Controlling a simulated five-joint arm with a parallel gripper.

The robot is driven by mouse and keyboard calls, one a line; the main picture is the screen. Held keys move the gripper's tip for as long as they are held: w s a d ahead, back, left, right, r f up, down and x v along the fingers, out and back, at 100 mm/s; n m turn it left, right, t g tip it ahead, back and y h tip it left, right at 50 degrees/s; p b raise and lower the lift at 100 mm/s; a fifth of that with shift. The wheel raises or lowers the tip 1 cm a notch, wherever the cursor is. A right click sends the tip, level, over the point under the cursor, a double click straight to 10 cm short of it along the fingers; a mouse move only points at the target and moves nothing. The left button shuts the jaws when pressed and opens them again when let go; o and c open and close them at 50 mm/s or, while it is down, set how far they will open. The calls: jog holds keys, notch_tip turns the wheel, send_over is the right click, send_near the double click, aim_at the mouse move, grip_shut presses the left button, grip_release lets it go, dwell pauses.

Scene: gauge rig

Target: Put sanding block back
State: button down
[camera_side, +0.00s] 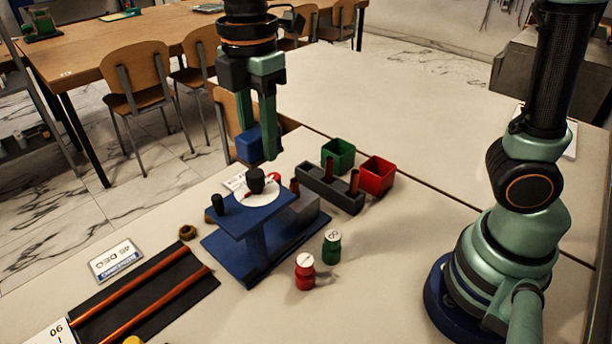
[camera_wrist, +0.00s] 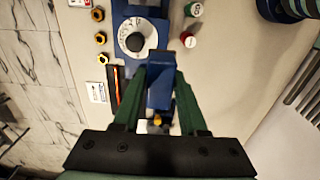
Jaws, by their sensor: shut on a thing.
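A blue block (camera_side: 248,145), which I take for the sanding block, is between the fingers of my gripper (camera_side: 259,140). My gripper is shut on it and holds it in the air behind the blue gauge stand (camera_side: 252,215). In the wrist view the block (camera_wrist: 160,88) lies between the two green fingers, with small unreadable marking on its upper face. The stand carries a white dial disc (camera_side: 262,190) with a dark knob (camera_side: 256,180). The disc also shows in the wrist view (camera_wrist: 146,30). The block's far side is hidden.
A dark grey rack (camera_side: 330,190) with upright rods stands beside the stand, near an open green box (camera_side: 338,155) and red box (camera_side: 377,175). Red (camera_side: 305,271) and green (camera_side: 332,246) weights stand in front. A dark tray (camera_side: 150,298) holds copper rods.

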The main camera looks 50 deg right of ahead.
send_over(271, 314)
notch_tip(271, 314, down, 25)
jog(key=shift+f, duration=0.1)
dwell(0.5)
jog(key=shift+c, duration=2.2)
grip_release()
